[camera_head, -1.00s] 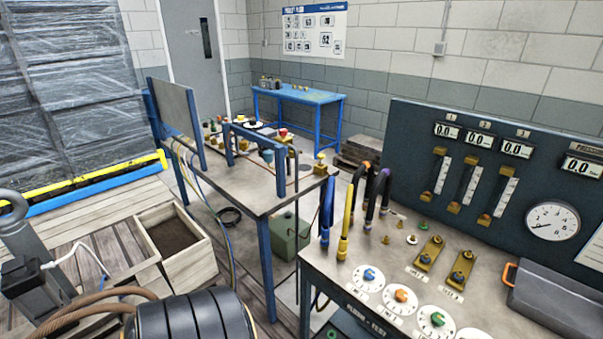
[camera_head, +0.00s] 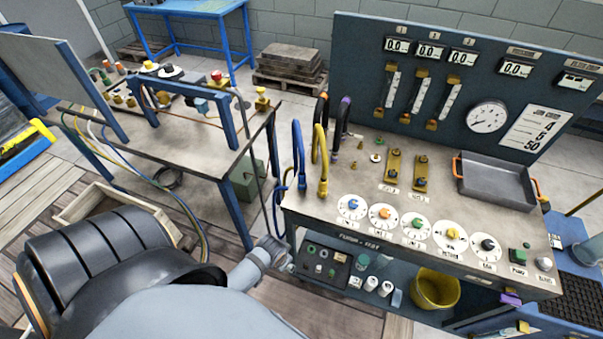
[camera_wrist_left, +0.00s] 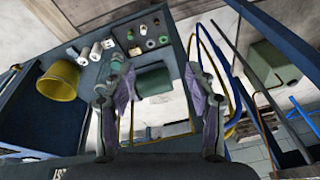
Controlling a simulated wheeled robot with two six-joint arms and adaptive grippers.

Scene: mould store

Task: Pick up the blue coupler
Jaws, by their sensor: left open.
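A blue hose (camera_head: 297,150) arches at the left end of the test bench. Its lower end, which looks like the blue coupler (camera_head: 302,183), stands at the bench's left edge beside a yellow one (camera_head: 323,187). My left gripper (camera_head: 275,252) is below and left of it, near the bench's front left corner. In the left wrist view my left gripper (camera_wrist_left: 160,88) is open, with nothing seen between its fingers. I cannot make out the blue coupler surely in the left wrist view. My right gripper is not in view.
The test bench (camera_head: 440,205) has dials, brass blocks and a grey tray (camera_head: 495,182). A lower shelf holds small parts and a yellow bucket (camera_head: 435,290). The left worktable (camera_head: 190,150) has loose hoses hanging. A gap separates the two tables.

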